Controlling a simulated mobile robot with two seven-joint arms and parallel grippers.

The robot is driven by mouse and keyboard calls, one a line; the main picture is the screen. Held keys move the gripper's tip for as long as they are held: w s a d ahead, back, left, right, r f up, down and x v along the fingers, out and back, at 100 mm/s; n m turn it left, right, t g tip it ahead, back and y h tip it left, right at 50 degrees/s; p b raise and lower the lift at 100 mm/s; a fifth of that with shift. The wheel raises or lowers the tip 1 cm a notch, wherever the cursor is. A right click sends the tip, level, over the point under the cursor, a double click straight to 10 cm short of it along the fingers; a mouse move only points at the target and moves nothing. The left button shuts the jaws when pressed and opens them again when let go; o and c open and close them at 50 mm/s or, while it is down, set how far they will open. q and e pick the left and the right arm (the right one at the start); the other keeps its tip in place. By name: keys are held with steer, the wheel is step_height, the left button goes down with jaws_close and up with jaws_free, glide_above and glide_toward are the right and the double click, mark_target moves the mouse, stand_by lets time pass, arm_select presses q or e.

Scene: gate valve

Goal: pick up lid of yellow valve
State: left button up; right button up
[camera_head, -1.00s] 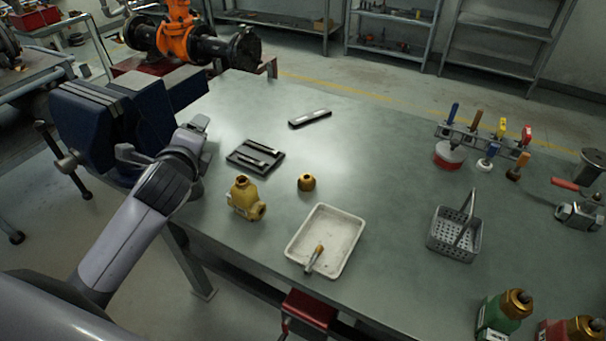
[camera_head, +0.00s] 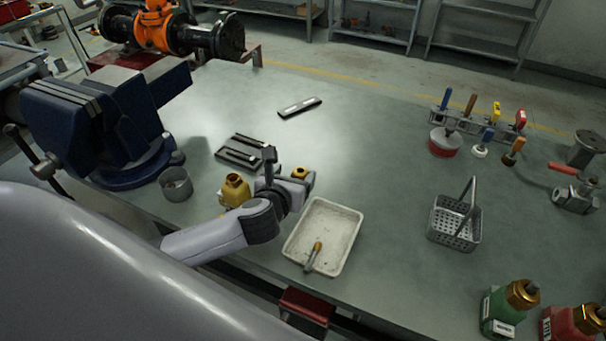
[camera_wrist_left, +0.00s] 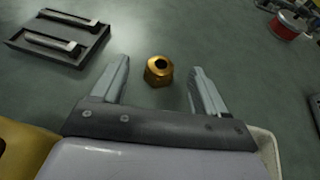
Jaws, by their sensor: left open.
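The lid of the yellow valve is a small brass-coloured cap (camera_wrist_left: 158,70) with a dark hole in its top. It stands on the workbench just beyond and between the fingertips in the left wrist view, not touching them. In the head view the cap (camera_head: 301,173) is partly hidden by my left gripper. The yellow valve body (camera_head: 235,190) stands to the left, partly hidden behind my left arm; its edge shows in the wrist view (camera_wrist_left: 22,150). My left gripper (camera_wrist_left: 160,80) is open and empty, above the bench. My right gripper is not in view.
A white tray (camera_head: 346,217) with a brush lies right of the gripper. A black tray (camera_head: 229,156) lies behind the valve, near a grey cup (camera_head: 175,184) and blue vise (camera_head: 105,120).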

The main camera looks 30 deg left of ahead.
mark_target(301, 169)
arm_select(q)
steer(key=shift+f+b+x, duration=0.15)
steer(key=shift+f+x, duration=0.05)
steer(key=shift+x, duration=1.15)
steer(key=shift+f+b+x, duration=0.15)
steer(key=shift+f+x, duration=0.05)
steer(key=shift+x, duration=1.15)
steer(key=shift+s+d, duration=0.15)
steer(key=shift+c, duration=0.3)
steer(key=c, duration=1)
